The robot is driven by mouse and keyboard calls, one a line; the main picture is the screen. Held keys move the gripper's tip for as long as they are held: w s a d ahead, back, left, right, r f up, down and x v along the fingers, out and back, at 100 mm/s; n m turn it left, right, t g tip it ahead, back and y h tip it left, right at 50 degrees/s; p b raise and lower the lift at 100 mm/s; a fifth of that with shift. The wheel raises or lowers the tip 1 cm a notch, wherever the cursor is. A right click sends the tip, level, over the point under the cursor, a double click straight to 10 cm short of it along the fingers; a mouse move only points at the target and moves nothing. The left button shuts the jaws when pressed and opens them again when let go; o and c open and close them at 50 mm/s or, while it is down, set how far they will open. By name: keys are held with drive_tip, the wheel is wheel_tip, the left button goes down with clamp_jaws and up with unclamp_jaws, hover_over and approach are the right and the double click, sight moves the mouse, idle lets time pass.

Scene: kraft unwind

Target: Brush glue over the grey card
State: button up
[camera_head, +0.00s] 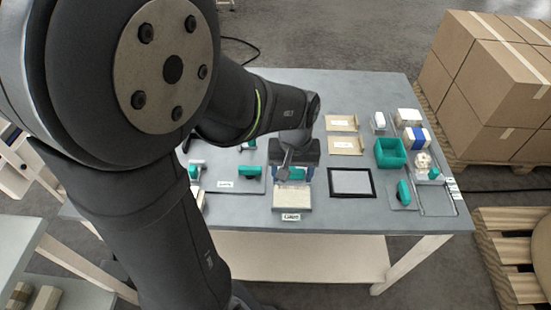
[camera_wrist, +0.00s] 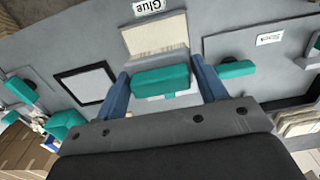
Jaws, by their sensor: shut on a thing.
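My gripper (camera_head: 292,175) is over the table, just behind the cream glue pad (camera_head: 292,198). In the wrist view its two blue fingers (camera_wrist: 162,88) are shut on a teal-handled brush (camera_wrist: 160,80). The handle lies across between the fingers; the bristle end is mostly hidden. The pad shows just beyond the brush in the wrist view (camera_wrist: 155,30), with a "Glue" label (camera_wrist: 149,6) at its edge. I cannot tell whether the brush touches the pad. The grey card (camera_head: 350,181) lies flat in a black frame to the right of the pad; it also shows in the wrist view (camera_wrist: 87,84).
Kraft pieces (camera_head: 346,145) lie behind the card. A teal bin (camera_head: 391,153) and a teal-handled tool (camera_head: 404,191) stand to its right. Left of the gripper is a grey plate with another teal-handled tool (camera_head: 248,172). The table between pad and card is clear.

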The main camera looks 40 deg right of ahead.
sight(293, 181)
drive_tip(key=shift+s+f, duration=0.3)
drive_tip(key=shift+f, duration=2.1)
drive_tip(key=shift+f, duration=0.7)
idle(0.3)
drive_tip(key=shift+r, duration=0.1)
drive_tip(key=shift+r, duration=2.45)
drive_tip(key=shift+w, duration=0.1)
